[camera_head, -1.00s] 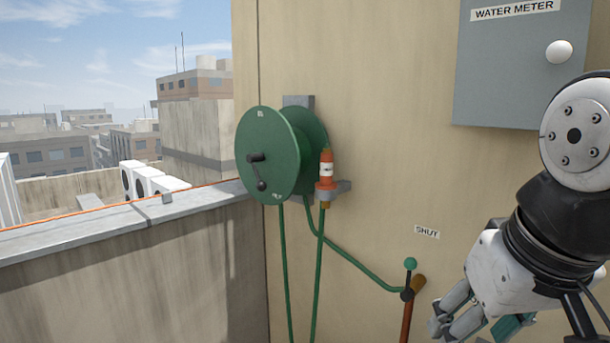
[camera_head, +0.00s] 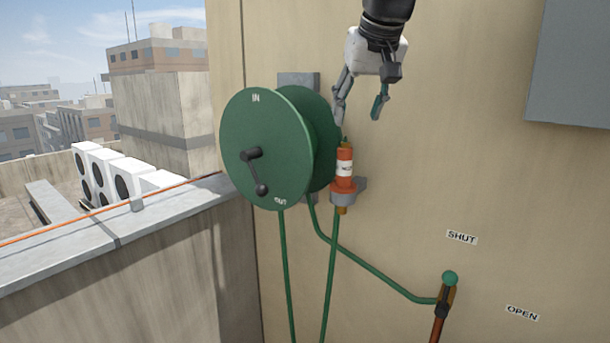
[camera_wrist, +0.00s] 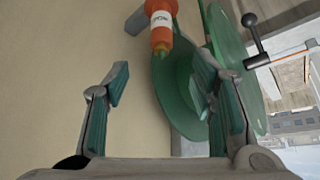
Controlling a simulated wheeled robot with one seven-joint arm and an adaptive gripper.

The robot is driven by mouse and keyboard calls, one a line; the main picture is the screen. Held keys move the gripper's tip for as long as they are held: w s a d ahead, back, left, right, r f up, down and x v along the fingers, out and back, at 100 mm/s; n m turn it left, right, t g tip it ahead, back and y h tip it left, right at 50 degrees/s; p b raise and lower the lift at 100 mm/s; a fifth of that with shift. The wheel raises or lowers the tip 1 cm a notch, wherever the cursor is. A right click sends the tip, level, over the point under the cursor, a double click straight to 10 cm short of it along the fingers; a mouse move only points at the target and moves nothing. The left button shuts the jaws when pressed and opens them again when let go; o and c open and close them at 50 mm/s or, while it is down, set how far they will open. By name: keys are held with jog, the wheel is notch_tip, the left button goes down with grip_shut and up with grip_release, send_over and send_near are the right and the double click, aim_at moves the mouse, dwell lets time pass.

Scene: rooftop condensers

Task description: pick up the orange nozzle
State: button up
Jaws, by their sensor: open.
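The orange nozzle (camera_head: 344,168) with a white label band stands upright in a grey bracket (camera_head: 361,190) on the wall, just right of the green hose reel (camera_head: 262,150). My gripper (camera_head: 360,114) is open and empty, with its fingers pointing down just above the nozzle's top. In the wrist view the nozzle (camera_wrist: 160,22) is at the top of the picture, beyond the open fingers of my gripper (camera_wrist: 166,88) and not between them. The reel (camera_wrist: 228,55) lies right of it there, close behind the right finger.
The reel's black crank (camera_head: 257,170) sticks out at the front. A green hose (camera_head: 372,270) runs down to a valve with a green knob (camera_head: 449,278), near SHUT and OPEN labels. A parapet (camera_head: 120,240) stands at left.

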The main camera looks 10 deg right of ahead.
aim_at(345, 148)
jog(key=x, duration=1.1)
jog(key=shift+w+a+f+p, duration=0.15)
jog(key=shift+w+f+p, duration=0.1)
jog(key=shift+f+p, duration=0.15)
jog(key=shift+r, duration=0.1)
grip_shut()
